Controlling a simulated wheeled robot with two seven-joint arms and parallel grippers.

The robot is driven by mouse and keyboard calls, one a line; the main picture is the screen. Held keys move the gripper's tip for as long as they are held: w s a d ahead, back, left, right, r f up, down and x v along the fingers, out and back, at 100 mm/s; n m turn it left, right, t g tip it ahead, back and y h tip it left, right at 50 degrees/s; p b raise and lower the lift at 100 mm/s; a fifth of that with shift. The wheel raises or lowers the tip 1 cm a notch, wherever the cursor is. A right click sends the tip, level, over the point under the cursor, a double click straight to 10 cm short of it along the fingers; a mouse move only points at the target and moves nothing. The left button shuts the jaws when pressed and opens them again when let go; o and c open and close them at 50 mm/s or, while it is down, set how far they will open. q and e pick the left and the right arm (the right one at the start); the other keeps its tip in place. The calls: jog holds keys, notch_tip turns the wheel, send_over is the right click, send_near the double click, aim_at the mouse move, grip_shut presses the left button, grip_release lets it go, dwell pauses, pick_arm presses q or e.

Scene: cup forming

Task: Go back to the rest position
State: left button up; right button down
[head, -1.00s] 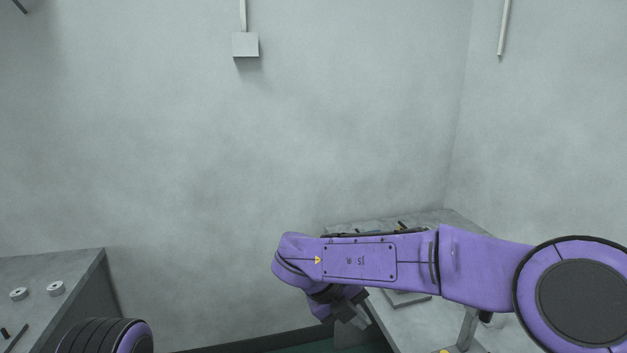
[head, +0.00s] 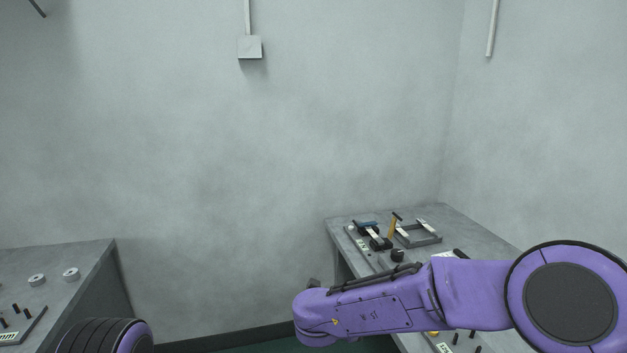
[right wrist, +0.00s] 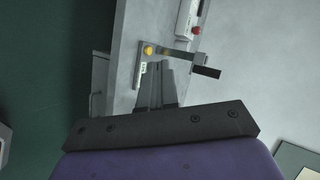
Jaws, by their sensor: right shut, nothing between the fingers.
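My right arm reaches in from the right of the head view, over the right-hand bench (head: 452,218). Its gripper is mostly hidden behind the arm there. In the right wrist view, my right gripper (right wrist: 157,84) is shut and empty, its fingers close together in front of a bench. A device with a black-handled lever (right wrist: 206,72) and a yellow knob (right wrist: 148,50) lies beyond the fingertips. I cannot tell whether the fingers are clear of it. Only a rounded part of my left arm shows at the lower left of the head view; the left gripper is out of view.
The right-hand bench carries a fixture with a yellow upright handle (head: 393,226) and a grey frame (head: 420,236). A left bench (head: 75,258) holds two grey rings (head: 71,274).

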jog(key=s+d+f+n+t+y, duration=0.1)
jog(key=s+d+f+n, duration=0.25)
jog(key=f, duration=0.25)
jog(key=s+d+f+n+y, duration=0.2)
jog(key=s+f+n, duration=0.1)
jog(key=f+n, duration=0.3)
jog(key=s+d+f+n+t+y, duration=0.1)
jog(key=s+d+f+n, duration=0.2)
jog(key=f, duration=0.4)
jog(key=s+d+f+n+g, duration=0.2)
jog(key=s+d+f, duration=0.1)
jog(key=s, duration=0.6)
jog(key=s+d+f+n+g, duration=0.2)
jog(key=s+d+f, duration=0.1)
jog(key=s, duration=0.6)
jog(key=s+d+f+n+g+y, duration=0.1)
jog(key=s+d+f+n+g, duration=0.1)
jog(key=s+f, duration=0.3)
jog(key=s+d, duration=0.1)
jog(key=s, duration=0.3)
jog(key=shift+f+n+g, duration=0.3)
jog(key=shift+f+n, duration=0.05)
jog(key=shift+s, duration=0.1)
